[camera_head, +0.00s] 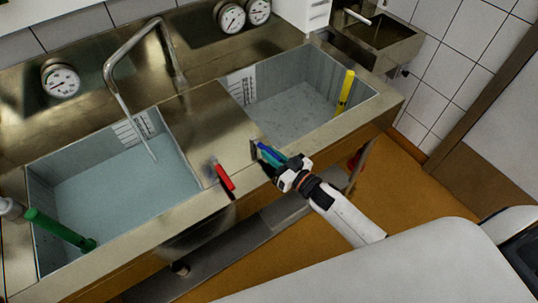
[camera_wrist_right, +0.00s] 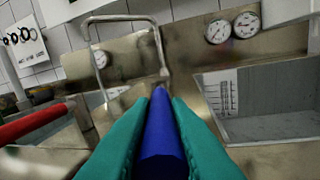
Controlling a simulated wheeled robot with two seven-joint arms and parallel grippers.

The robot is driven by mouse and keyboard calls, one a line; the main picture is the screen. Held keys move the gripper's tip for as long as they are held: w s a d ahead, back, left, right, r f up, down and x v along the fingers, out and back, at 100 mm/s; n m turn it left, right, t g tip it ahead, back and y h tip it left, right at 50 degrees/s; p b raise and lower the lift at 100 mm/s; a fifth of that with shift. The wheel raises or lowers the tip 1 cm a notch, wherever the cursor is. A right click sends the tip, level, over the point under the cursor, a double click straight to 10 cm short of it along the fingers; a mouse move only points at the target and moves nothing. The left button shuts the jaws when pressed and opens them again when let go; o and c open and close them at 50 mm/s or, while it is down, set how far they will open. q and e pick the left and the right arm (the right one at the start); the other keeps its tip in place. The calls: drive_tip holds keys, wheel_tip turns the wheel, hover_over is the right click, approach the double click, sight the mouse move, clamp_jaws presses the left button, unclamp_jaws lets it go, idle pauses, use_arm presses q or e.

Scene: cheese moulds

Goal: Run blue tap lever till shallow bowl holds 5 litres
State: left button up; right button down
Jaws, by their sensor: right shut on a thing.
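My right gripper (camera_head: 283,164) is shut on the blue lever (camera_head: 268,153) on the front of the sink unit. In the right wrist view, the blue lever (camera_wrist_right: 164,130) lies between the teal fingers (camera_wrist_right: 162,145). A red lever (camera_head: 224,177) stands to its left. The bent metal spout (camera_head: 140,36) reaches over the left basin (camera_head: 45,190), and a thin pale line, seemingly a water stream, runs down from it. That basin holds bluish water; its wall scale (camera_head: 133,127) is too small to read. The right basin (camera_head: 365,88) has a scale too. I cannot tell which is the shallow bowl.
Round dials (camera_head: 60,80) sit on the back panel. A smaller sink (camera_head: 378,35) is at the upper right. Orange floor (camera_head: 400,190) lies in front.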

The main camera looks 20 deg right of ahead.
drive_tip(key=d+n+g+y, duration=0.1)
drive_tip(key=w+n+y+b, duration=0.1)
drive_tip(key=y, duration=0.1)
drive_tip(key=shift+d+f+g, duration=0.1)
drive_tip(key=shift+d+g, duration=0.25)
drive_tip(key=shift+g, duration=0.05)
drive_tip(key=shift+w+d+n+g+y+b, duration=0.2)
drive_tip(key=shift+n+g+y+b, duration=0.25)
drive_tip(key=shift+n+y, duration=0.1)
drive_tip(key=shift+w+d+n+g+y+b, duration=0.15)
drive_tip(key=shift+d+n+g+y+b, duration=0.05)
drive_tip(key=shift+n+g+y+b, duration=0.3)
drive_tip(key=shift+w+d+n+g+y+b, duration=0.15)
drive_tip(key=shift+w+n+g+y+b, duration=0.05)
drive_tip(key=shift+n+g+y+b, duration=0.2)
drive_tip(key=c, duration=1.4)
unclamp_jaws()
drive_tip(key=shift+o, duration=0.2)
drive_tip(key=b+v, duration=0.2)
drive_tip(key=v, duration=1)
